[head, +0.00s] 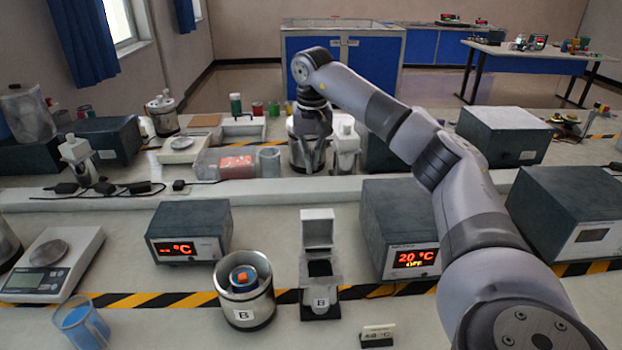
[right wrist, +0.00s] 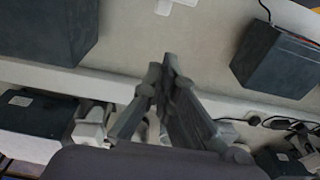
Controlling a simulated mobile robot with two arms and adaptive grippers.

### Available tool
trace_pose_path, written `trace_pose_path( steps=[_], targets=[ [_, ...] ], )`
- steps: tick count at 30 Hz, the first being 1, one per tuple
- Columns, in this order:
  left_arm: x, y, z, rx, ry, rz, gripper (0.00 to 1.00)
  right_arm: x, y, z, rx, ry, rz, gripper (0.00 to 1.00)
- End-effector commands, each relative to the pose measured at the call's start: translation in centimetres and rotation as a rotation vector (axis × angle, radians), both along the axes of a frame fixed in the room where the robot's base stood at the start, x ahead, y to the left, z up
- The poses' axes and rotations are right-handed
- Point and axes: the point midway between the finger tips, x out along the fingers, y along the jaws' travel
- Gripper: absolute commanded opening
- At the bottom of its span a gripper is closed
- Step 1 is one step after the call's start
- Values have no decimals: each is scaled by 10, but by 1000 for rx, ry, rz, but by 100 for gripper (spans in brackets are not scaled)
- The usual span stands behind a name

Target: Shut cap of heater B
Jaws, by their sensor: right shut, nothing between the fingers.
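Heater B (head: 319,302) is the small dark and white unit with a "B" label in the front middle of the bench. Its white cap (head: 318,228) stands upright at the back, so it is open. My right gripper (head: 311,164) is beyond the heater, over the back bench part, pointing down and apart from the cap. In the right wrist view the right gripper's fingers (right wrist: 170,62) are together with nothing between them. My left gripper is not in view.
A metal vessel (head: 260,308), also labelled "B", stands left of the heater with an orange-topped item inside. Temperature boxes flank them, one left (head: 190,232) and one right (head: 385,222). A small sign (head: 377,336) stands in front.

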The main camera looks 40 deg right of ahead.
Motion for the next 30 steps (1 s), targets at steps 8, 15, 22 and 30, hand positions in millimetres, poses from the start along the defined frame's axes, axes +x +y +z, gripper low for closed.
trace_pose_path(
  steps=[8, 15, 22, 30],
  targets=[
    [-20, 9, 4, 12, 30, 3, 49, 1, -2, -28, -1, 6, 1, 0],
    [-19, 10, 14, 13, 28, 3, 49, 4, -4, -79, 0, 6, 0, 0],
    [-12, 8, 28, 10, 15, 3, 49, -6, 4, -93, -2, -1, 3, 0],
    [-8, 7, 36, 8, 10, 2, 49, -22, 17, -90, -1, 1, 0, 0]
  ],
)
